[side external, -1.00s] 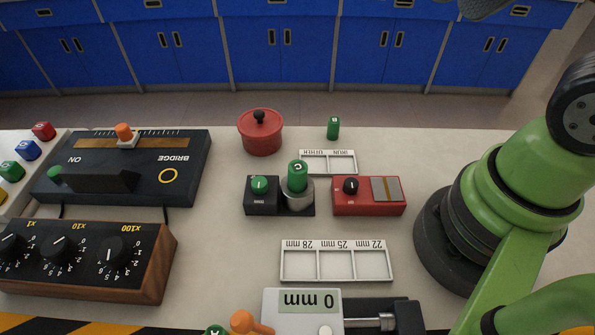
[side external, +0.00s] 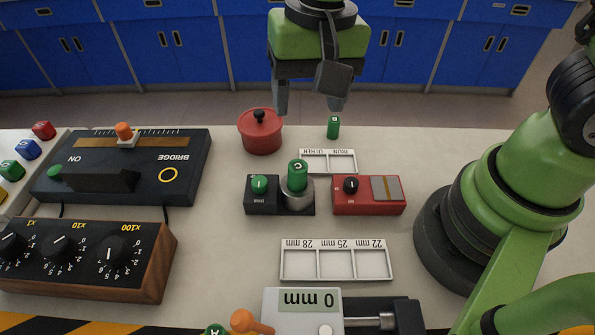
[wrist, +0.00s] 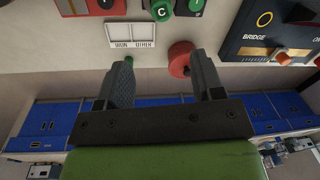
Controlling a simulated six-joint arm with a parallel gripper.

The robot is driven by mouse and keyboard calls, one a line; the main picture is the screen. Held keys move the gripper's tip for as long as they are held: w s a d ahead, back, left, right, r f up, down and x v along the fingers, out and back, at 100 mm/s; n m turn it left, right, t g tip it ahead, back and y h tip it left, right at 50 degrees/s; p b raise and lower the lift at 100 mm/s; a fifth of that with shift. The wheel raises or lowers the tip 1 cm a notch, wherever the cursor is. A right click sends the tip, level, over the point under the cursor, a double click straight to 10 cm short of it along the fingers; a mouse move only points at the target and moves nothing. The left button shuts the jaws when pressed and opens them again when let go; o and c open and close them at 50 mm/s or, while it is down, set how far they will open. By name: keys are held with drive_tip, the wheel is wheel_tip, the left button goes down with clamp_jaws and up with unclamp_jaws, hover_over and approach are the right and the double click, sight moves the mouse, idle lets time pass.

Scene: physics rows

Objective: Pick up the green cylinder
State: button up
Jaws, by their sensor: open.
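A small green cylinder (side external: 333,128) stands upright near the far edge of the bench. In the wrist view it shows beside the left fingertip (wrist: 129,60), partly hidden. A second, larger green cylinder (side external: 298,176) with a letter on it sits upright on a round grey post. It also shows at the top edge of the wrist view (wrist: 161,9). My gripper (side external: 308,105) is open and empty, above the far edge of the bench. In the wrist view its spread fingers (wrist: 161,62) hold nothing between them.
A red lidded pot (side external: 262,136) stands left of the small cylinder. A white sorting tray (side external: 327,172) lies in front of it. A red box (side external: 370,196) stands right of the post, a black bridge box (side external: 183,165) at left. Bare bench lies right of the small cylinder.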

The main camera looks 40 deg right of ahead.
sight(298, 166)
drive_tip(key=shift+g, duration=0.3)
drive_tip(key=f, duration=0.2)
drive_tip(key=a+f, duration=0.1)
drive_tip(key=f, duration=0.4)
drive_tip(key=shift+w+a, duration=0.1)
drive_tip(key=shift+a, duration=0.05)
drive_tip(key=shift+a+f, duration=0.2)
drive_tip(key=shift+f, duration=2.55)
drive_tip(key=shift+c, duration=0.3)
drive_tip(key=c, duration=1)
drive_tip(key=shift+c, duration=0.2)
drive_tip(key=shift+r, duration=0.1)
